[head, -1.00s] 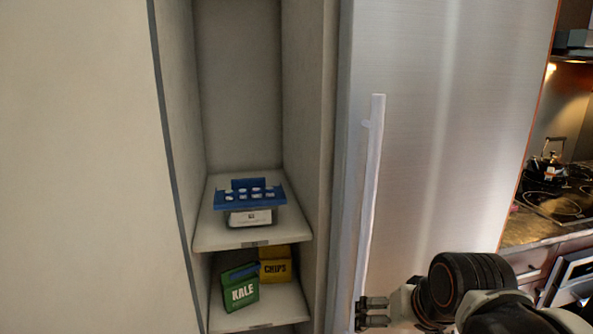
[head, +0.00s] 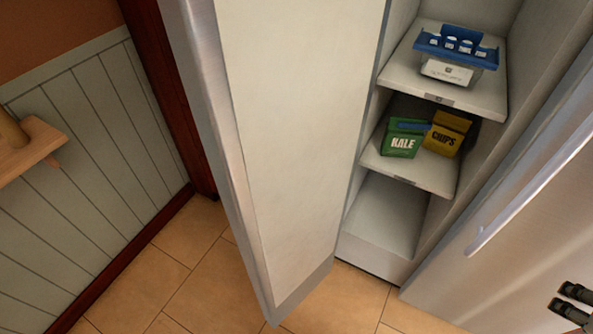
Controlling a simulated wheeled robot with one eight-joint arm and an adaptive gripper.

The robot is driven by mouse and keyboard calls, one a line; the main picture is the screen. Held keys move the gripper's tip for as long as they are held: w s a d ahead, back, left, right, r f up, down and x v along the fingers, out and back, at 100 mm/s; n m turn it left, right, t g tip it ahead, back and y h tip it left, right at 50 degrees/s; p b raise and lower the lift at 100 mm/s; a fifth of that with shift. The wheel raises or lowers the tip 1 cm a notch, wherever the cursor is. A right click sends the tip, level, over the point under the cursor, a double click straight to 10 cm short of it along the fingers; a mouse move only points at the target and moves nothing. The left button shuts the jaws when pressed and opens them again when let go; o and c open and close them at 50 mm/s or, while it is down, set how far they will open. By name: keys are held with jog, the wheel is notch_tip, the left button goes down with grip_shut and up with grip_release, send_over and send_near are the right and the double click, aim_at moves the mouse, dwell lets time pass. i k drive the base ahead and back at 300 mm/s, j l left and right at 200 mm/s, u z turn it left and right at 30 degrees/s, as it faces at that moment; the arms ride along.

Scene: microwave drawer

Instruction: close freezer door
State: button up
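The freezer door (head: 295,130) stands wide open in the head view, its pale inner face toward me and its metal edge at the left. The freezer's shelves (head: 375,158) are exposed to the right of it. My gripper (head: 568,303) is at the lower right edge, in front of the closed steel door (head: 540,235) and well to the right of the open door. Its two dark fingers show a gap between them with nothing in it. The rest of my arm is cut off by the frame.
A blue-topped container (head: 455,58), a green kale bag (head: 404,138) and a yellow chips bag (head: 446,134) sit on the shelves. A long handle (head: 530,180) runs along the closed door. Tiled floor (head: 185,265) is clear at the lower left. A wooden shelf (head: 30,155) juts from the left wall.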

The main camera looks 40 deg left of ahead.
aim_at(279, 93)
jog(key=k+j, duration=0.85)
jog(key=j, duration=0.95)
jog(key=k+j, duration=0.1)
jog(key=j, duration=0.9)
jog(key=j+u, duration=0.25)
jog(key=u, duration=0.2)
jog(key=k+j+u, duration=0.1)
jog(key=j+u, duration=0.2)
jog(key=u, duration=0.15)
